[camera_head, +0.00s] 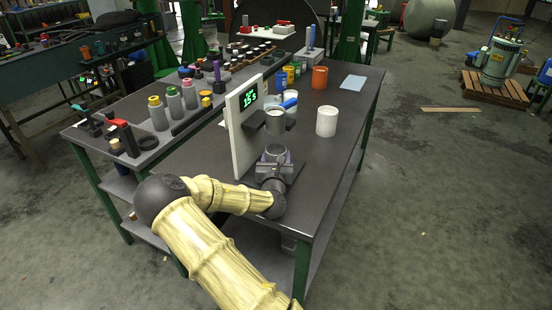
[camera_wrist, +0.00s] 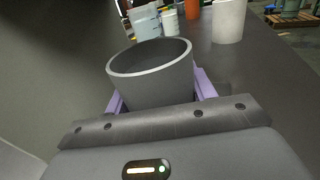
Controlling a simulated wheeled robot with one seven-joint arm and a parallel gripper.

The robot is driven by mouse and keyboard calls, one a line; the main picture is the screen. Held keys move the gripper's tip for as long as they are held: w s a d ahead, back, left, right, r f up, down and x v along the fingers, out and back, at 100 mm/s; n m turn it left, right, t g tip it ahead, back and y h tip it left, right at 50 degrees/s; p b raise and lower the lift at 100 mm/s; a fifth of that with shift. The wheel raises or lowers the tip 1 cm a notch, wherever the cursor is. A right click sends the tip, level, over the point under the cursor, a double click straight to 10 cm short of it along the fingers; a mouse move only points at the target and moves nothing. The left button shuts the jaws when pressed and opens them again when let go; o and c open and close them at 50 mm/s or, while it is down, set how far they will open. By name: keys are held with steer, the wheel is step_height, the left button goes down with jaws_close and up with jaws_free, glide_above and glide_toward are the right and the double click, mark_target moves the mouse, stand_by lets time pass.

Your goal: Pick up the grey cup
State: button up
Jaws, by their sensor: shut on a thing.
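The grey cup (camera_wrist: 150,78) is upright and open at the top, held between the purple fingers of my gripper (camera_wrist: 158,90) in the wrist view. My gripper is shut on the cup from the near side. The cup's lower part is hidden by the gripper, so I cannot tell whether it touches the surface below.
A white cup (camera_head: 326,121) and an orange cup (camera_head: 319,77) stand on the dark table (camera_head: 345,98). Several bottles (camera_head: 174,102) stand at the left. The table's right side is mostly clear.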

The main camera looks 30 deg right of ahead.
steer(key=shift+s+r, duration=0.15)
steer(key=shift+r, duration=0.35)
step_height(320, 180, up, 6)
steer(key=s+d+b, duration=0.1)
steer(key=s+d, duration=1.1)
steer(key=s, duration=0.3)
steer(key=shift+s+f, duration=0.15)
steer(key=shift+s, duration=0.05)
stand_by(0.3)
steer(key=shift+d, duration=0.1)
stand_by(0.7)
